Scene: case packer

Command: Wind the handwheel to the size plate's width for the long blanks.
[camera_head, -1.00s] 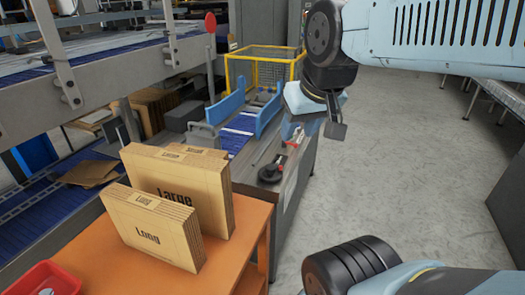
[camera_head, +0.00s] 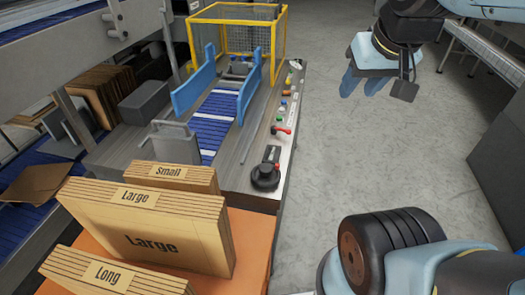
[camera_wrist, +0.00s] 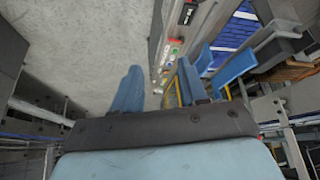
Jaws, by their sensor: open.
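The handwheel (camera_head: 266,177) is a black round wheel on the near end of the grey machine top. A small dark plate (camera_head: 272,153) with a light marking sits just behind it; I cannot read it or tell whether it is the size plate. The long blanks (camera_head: 108,276) stand in a bundle labelled "Long" at the lower left, partly cut off by the frame. My gripper (camera_head: 362,86) hangs over the floor right of the machine, apart from the handwheel. In the wrist view its two blue fingers (camera_wrist: 158,88) are spread with nothing between them.
Bundles labelled Large (camera_head: 150,240) and Small (camera_head: 172,176) stand on the orange table (camera_head: 252,240). Blue guide rails (camera_head: 250,88) flank the conveyor, with a yellow cage (camera_head: 236,14) behind. Buttons and a red-handled lever (camera_head: 282,129) line the machine's right edge. The floor (camera_head: 330,150) to the right is clear.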

